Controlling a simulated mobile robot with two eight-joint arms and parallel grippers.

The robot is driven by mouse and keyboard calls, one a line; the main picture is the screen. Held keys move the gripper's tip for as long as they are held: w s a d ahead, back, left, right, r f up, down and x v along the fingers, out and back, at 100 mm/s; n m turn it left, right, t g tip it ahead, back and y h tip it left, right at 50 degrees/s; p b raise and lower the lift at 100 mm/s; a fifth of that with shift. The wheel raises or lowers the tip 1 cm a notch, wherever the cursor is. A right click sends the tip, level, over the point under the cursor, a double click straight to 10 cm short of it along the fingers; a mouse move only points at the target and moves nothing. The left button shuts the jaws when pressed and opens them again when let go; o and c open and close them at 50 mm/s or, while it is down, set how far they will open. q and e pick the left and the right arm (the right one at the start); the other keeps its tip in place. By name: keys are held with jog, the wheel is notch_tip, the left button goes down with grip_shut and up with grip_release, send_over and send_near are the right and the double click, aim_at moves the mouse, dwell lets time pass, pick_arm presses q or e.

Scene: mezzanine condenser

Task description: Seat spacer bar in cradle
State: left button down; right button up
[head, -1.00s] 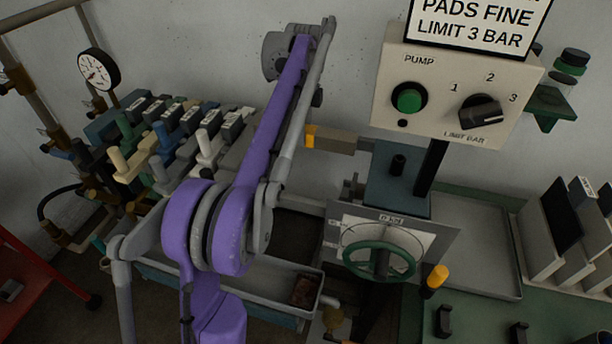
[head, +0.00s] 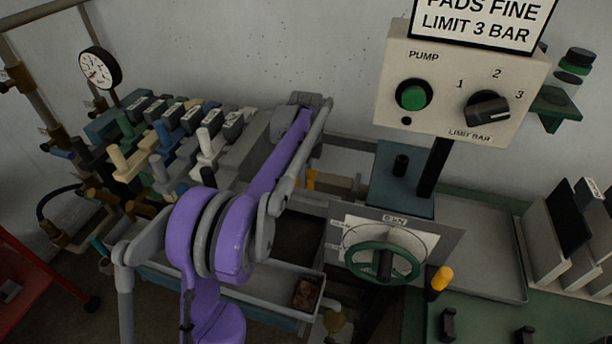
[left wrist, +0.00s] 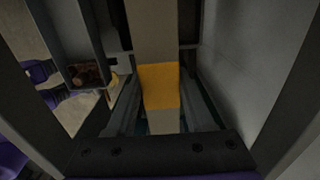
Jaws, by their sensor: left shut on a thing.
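The spacer bar (head: 341,186) is a tan-grey bar with an orange band near one end. In the head view it shows just right of my left forearm, beside the blue-grey block. In the left wrist view the bar (left wrist: 155,35) runs up the middle, with its orange band across it. My left gripper (left wrist: 160,115) is shut on the bar. In the head view my purple arm hides its fingers. I cannot make out the cradle for certain, nor whether the bar touches anything below. My right gripper is not in view.
A tray (head: 225,283) with a brown lump (head: 307,292) lies below my arm. A green handwheel (head: 382,262) and the pump box (head: 455,95) stand to the right. Several valve levers (head: 160,140) and a gauge (head: 99,67) are at left. An empty grey tray (head: 485,255) lies right.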

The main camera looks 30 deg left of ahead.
pick_arm(q)
jog(key=shift+f, duration=0.15)
jog(key=shift+f, duration=0.1)
jog(key=shift+c, duration=1.4)
grip_release()
jog(key=shift+r, duration=0.4)
notch_tip(320, 180, up, 12)
jog(key=p, duration=0.1)
jog(key=shift+f, duration=0.25)
